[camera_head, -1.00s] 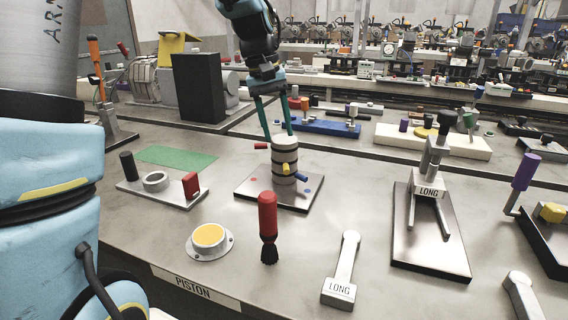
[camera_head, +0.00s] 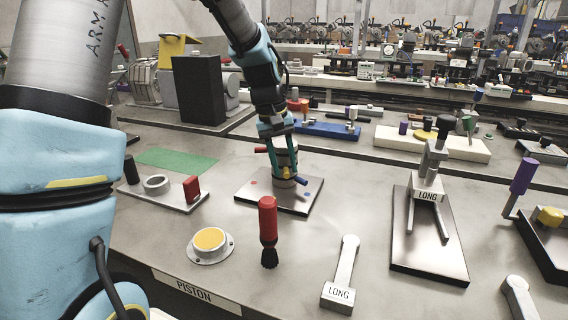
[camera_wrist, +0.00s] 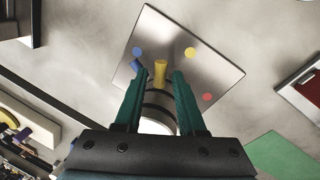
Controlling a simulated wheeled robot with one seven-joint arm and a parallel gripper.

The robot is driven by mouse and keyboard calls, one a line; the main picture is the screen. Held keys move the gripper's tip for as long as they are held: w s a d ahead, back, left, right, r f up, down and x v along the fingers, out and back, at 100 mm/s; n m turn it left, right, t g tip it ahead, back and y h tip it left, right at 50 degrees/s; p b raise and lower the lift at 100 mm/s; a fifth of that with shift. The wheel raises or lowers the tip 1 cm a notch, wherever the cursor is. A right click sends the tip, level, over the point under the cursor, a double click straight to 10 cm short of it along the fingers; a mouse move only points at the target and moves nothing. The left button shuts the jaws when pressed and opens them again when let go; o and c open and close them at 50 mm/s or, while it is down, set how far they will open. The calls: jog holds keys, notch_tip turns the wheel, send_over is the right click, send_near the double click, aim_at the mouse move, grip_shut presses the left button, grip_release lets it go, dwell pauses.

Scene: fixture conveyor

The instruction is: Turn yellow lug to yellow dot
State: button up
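The banded grey cylinder (camera_head: 283,155) stands upright on a dark square plate (camera_head: 247,199). Its yellow lug (camera_wrist: 160,72) points outward between my fingers in the wrist view; it also shows low on the cylinder in the head view (camera_head: 286,173). The yellow dot (camera_wrist: 190,53) lies on the plate, right of the lug's tip in the wrist view; I cannot make it out in the head view. My gripper (camera_wrist: 159,76) is open, pointing down, its fingers on either side of the cylinder and lug with gaps beside the lug.
A blue lug (camera_head: 300,182) and a red lug (camera_head: 260,150) stick out from the same cylinder. A blue dot (camera_wrist: 137,51) and a red dot (camera_wrist: 208,97) mark the plate. A red-handled brush (camera_head: 268,230) stands in front. A grey fixture (camera_head: 428,190) stands right.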

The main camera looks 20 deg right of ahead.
grip_shut()
dwell(1.1)
